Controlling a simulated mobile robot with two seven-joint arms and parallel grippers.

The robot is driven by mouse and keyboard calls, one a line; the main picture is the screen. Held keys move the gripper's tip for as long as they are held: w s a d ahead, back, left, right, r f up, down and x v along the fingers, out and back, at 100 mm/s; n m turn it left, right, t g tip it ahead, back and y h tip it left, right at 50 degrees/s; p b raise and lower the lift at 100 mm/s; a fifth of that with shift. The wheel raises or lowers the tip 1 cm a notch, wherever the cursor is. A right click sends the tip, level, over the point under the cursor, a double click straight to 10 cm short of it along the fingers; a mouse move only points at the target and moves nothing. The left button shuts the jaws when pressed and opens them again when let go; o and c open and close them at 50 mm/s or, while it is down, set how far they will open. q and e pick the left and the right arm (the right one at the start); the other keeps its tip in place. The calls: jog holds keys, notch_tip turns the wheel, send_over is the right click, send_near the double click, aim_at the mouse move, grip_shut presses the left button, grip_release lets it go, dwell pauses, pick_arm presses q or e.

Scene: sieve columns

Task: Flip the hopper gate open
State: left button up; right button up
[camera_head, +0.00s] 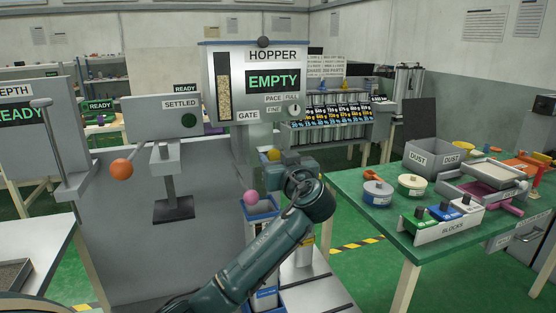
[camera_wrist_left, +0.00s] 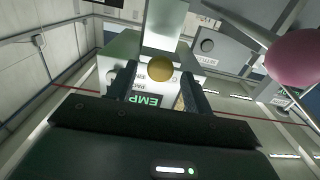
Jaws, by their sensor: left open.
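The grey hopper (camera_head: 231,105) stands at the centre back, with a screen reading EMPTY (camera_head: 273,80) and a GATE label (camera_head: 248,115). A yellow ball knob (camera_head: 273,155) shows below the hopper, just above my left gripper (camera_head: 272,172). In the left wrist view the yellow knob (camera_wrist_left: 160,68) appears between the two dark fingers of my left gripper (camera_wrist_left: 158,84), which are apart. I cannot tell whether the fingers are around the knob or short of it. The gate itself is hard to make out. My right gripper is not in view.
A pink ball (camera_head: 251,197) is close left of my gripper; it looms large in the wrist view (camera_wrist_left: 295,57). An orange ball (camera_head: 121,168) sticks out farther left. The green table (camera_head: 345,190) at right holds blocks, tins and a dust box (camera_head: 430,160).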

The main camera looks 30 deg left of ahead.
pick_arm(q)
jog(key=b+v, duration=0.2)
jog(key=v, duration=1.1)
jog(key=shift+s, duration=0.1)
